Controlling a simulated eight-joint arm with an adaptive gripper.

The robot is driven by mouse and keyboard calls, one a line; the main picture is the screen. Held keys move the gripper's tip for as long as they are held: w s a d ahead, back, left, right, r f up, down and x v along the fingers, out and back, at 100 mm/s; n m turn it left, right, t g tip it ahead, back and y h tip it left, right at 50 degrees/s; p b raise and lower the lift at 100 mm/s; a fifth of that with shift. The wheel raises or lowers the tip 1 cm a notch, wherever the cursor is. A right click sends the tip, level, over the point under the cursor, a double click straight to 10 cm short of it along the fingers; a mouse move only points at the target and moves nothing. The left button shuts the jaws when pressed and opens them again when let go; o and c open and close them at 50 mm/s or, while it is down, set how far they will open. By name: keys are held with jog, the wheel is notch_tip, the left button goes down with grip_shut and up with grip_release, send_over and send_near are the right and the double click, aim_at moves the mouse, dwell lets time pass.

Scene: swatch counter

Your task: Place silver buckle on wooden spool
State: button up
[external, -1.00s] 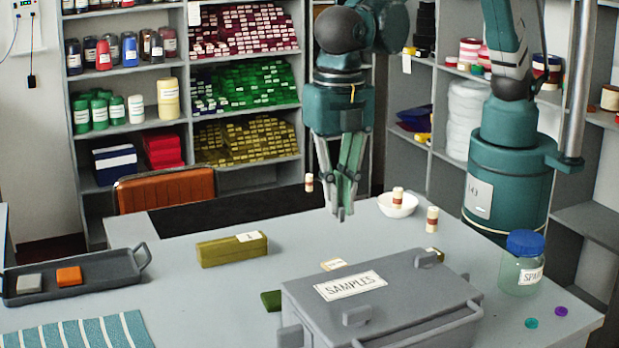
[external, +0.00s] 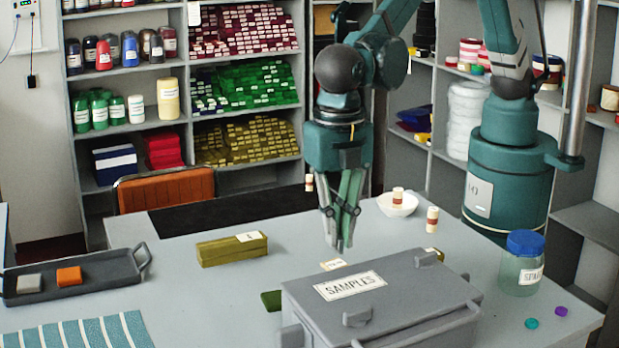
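My gripper (external: 339,243) points down over the table, behind the grey box marked SAMPLES. Its fingertips look close together, but I cannot tell whether they are open or shut. Nothing is visible hanging from them. I cannot make out a silver buckle; the box hides part of the table. Three small cream-and-brown cylinders look like spools. One spool (external: 432,219) stands upright right of my gripper, one (external: 398,196) is in or behind a white bowl, and one (external: 309,182) is near the table's back edge. A cream labelled piece (external: 333,265) lies close below my gripper, partly hidden.
The large SAMPLES box (external: 395,305) fills the front middle. An olive block (external: 231,249) lies to the left. A dark tray (external: 100,275) holds a grey and an orange piece. The white bowl (external: 399,208) and a blue-lidded jar (external: 522,268) stand right.

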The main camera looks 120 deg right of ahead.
jog(key=shift+f, duration=1.45)
jog(key=shift+f, duration=0.2)
jog(key=o, duration=0.6)
jog(key=shift+o, duration=0.2)
jog(key=shift+r, duration=0.2)
notch_tip(320, 180, up, 12)
